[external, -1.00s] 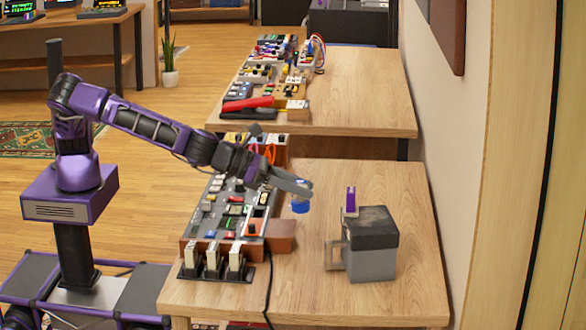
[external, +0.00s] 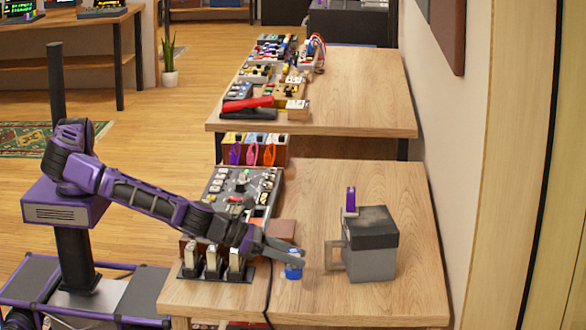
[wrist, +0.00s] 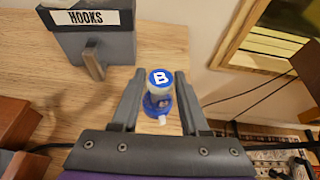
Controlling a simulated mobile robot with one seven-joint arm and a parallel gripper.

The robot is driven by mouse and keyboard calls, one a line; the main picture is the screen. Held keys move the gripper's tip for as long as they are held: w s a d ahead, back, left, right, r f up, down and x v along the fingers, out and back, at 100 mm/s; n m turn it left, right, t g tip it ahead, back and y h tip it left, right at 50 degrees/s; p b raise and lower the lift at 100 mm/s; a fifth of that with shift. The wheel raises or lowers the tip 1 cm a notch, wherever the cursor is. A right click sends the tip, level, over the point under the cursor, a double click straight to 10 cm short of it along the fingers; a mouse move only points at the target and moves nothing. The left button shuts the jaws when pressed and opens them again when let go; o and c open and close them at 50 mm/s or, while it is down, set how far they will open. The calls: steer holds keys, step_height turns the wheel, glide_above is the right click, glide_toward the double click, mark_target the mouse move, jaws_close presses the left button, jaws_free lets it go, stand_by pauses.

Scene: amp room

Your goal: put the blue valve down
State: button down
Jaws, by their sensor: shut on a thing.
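The blue valve (external: 293,271) is at the near part of the wooden table, left of the grey box. In the wrist view the valve (wrist: 159,79) has a round blue top with a white letter B, a pale middle and a blue lower part with a small white spout. My gripper (external: 302,259) is low over the table, its fingers shut on the valve, one on each side. The valve looks upright. It is at or just above the tabletop; I cannot tell whether it touches.
A grey box (external: 371,262) with a dark lid and side handle stands to the right; its HOOKS label (wrist: 86,17) shows in the wrist view. A switch panel (external: 240,190) and several pale switches (external: 213,262) are to the left. A black cable (external: 268,290) runs nearby. The front right tabletop is clear.

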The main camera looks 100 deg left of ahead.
mark_target(291, 274)
steer(key=shift+f+b, duration=0.4)
steer(key=shift+f, duration=2.25)
steer(key=shift+f, duration=0.15)
steer(key=shift+c, duration=2)
jaws_free()
steer(key=shift+s+r, duration=0.2)
steer(key=shift+r, duration=0.05)
steer(key=p+v, duration=0.1)
steer(key=v, duration=1)
steer(key=shift+s+p, duration=0.3)
steer(key=shift+p, duration=0.05)
